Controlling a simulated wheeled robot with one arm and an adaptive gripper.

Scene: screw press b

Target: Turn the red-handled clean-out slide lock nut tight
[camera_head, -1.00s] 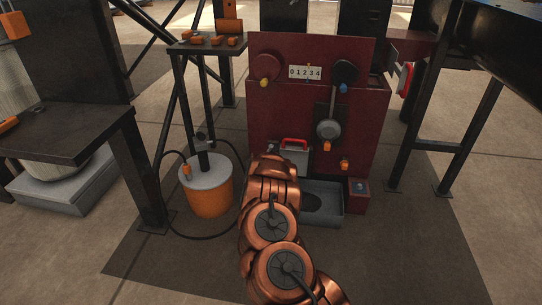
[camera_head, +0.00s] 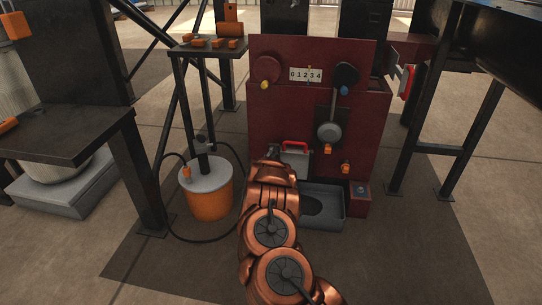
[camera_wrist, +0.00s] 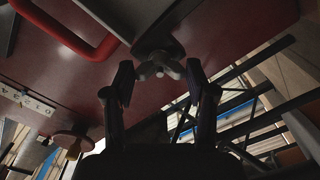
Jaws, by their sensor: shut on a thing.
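The clean-out slide (camera_head: 296,155) is a grey plate with a red handle (camera_head: 294,143), low on the front of the dark red press. In the wrist view the red handle (camera_wrist: 70,38) and the plate's edge (camera_wrist: 108,16) are at the upper left. The lock nut (camera_wrist: 160,68) is a grey lobed nut beside the plate, at the upper middle of the wrist view. My gripper (camera_wrist: 159,78) has one finger on each side of the nut and is shut on it. In the head view my copper arm hides the fingers and most of the nut.
The dark red press (camera_head: 318,110) has a number plate (camera_head: 306,75), knobs and a hanging grey lever. A grey tray (camera_head: 322,218) lies right of my arm. An orange-sided drum (camera_head: 208,205) with a hose stands at left. Floor at lower right is clear.

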